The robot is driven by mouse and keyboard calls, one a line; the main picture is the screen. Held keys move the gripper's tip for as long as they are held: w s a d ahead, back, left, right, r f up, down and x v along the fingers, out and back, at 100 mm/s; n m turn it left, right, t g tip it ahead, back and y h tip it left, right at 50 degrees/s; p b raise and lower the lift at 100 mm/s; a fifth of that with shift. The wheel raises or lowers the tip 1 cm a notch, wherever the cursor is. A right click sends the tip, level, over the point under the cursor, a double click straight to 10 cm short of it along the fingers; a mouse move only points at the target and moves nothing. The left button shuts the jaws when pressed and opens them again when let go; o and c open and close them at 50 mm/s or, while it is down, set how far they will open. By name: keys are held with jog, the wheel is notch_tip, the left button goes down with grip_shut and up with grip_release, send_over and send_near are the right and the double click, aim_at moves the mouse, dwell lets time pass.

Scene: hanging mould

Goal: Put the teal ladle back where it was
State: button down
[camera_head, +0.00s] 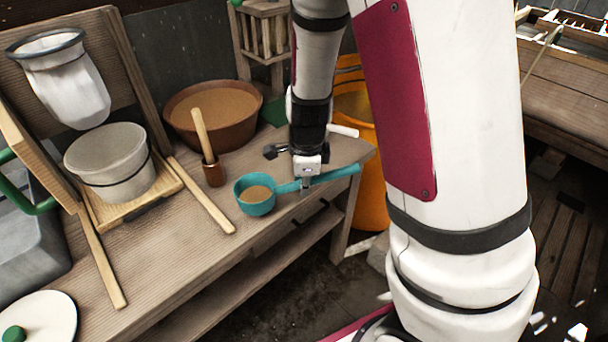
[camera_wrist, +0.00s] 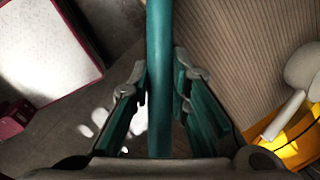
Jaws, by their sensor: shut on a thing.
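The teal ladle (camera_head: 257,208) is at the front edge of the wooden table, its bowl to the left and its long handle running right. Brown fills the inside of the bowl. My gripper (camera_head: 306,184) is shut on the handle, a short way from the bowl. In the wrist view the handle (camera_wrist: 160,50) runs upright between the two fingers of my gripper (camera_wrist: 160,95). I cannot tell whether the ladle touches the table or hangs just above it.
On the table (camera_head: 170,255) stand a brown bowl (camera_head: 222,132) of brown liquid, a small brown cup (camera_head: 214,175) with a wooden stick, and a pale bucket-like mould (camera_head: 110,160). An orange barrel (camera_head: 372,200) stands beyond the table's right end. A white lid (camera_head: 45,318) lies front left.

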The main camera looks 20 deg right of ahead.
jog(key=shift+w+d+f+b, duration=0.1)
jog(key=shift+w+d+f, duration=0.65)
jog(key=shift+w, duration=0.3)
jog(key=shift+w+d+f+b, duration=0.15)
jog(key=shift+w+d+f, duration=0.6)
jog(key=shift+w, duration=0.35)
jog(key=shift+w+d+f+b, duration=0.1)
jog(key=shift+w+d+f, duration=0.5)
jog(key=shift+w+d, duration=0.35)
jog(key=shift+w+a, duration=0.1)
jog(key=shift+a, duration=0.05)
jog(key=c, duration=1.5)
grip_release()
jog(key=shift+f, duration=0.15)
